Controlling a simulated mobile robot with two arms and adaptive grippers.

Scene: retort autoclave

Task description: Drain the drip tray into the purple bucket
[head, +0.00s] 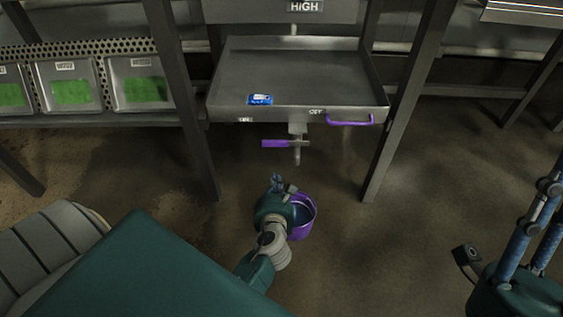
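The grey metal drip tray (310,85) is mounted between the stand's legs, with a purple handle (350,120) at its front right. Under its front edge is a drain pipe (297,155) with a purple valve lever (275,143) pointing left, roughly level. The purple bucket (309,222) stands below and nearer me; my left arm hides its left side. My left gripper (277,181) is below the valve, apart from the lever; its finger opening is too small to tell.
A blue packet or can (260,99) lies at the tray's front left. Metal bins with green contents (72,91) stand on a shelf at left. Stand legs (180,100) and (408,105) flank the tray. Floor (390,240) right of the bucket is clear.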

